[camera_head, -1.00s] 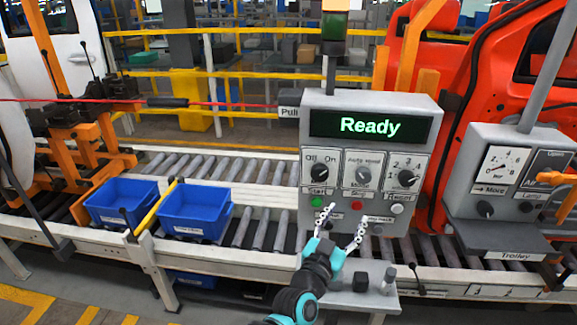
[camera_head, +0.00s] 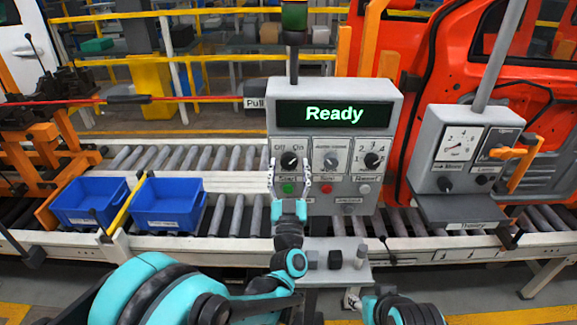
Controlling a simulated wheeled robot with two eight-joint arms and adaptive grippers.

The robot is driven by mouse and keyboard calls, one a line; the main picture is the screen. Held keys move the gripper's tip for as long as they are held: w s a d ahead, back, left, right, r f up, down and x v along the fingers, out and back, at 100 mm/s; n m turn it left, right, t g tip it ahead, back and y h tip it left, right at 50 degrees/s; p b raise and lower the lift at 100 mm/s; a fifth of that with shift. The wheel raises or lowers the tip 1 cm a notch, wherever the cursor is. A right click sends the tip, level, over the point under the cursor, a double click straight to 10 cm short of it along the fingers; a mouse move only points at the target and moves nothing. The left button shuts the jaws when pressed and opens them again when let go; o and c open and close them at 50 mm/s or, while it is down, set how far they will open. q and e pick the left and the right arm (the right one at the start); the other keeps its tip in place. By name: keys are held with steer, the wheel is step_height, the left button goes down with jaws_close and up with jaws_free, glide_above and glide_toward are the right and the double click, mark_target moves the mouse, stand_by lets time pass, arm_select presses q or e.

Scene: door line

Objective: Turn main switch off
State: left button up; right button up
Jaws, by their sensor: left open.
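The grey control panel (camera_head: 335,198) stands in the middle, its screen (camera_head: 335,114) reading "Ready" in green. The main switch (camera_head: 290,161) is a black rotary knob at the panel's left, marked Off and On above. My left gripper (camera_head: 290,176) is open in front of the panel. Its two fingers point up, one on each side of the knob and the green button (camera_head: 288,188). I cannot tell whether they touch the panel. At the bottom, part of my right arm shows, with its gripper (camera_head: 354,298) only partly visible.
Two more knobs, the mode knob (camera_head: 331,161) and the numbered knob (camera_head: 372,160), sit right of the switch. A red button (camera_head: 326,188) and a white button (camera_head: 364,189) are below. A small shelf (camera_head: 318,270) juts out beneath. The trolley panel (camera_head: 463,150) stands at right.

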arm_select(q)
steer(key=shift+w+r, duration=0.1)
steer(key=shift+w, duration=0.15)
steer(key=shift+c, duration=0.4)
steer(key=c, duration=1.1)
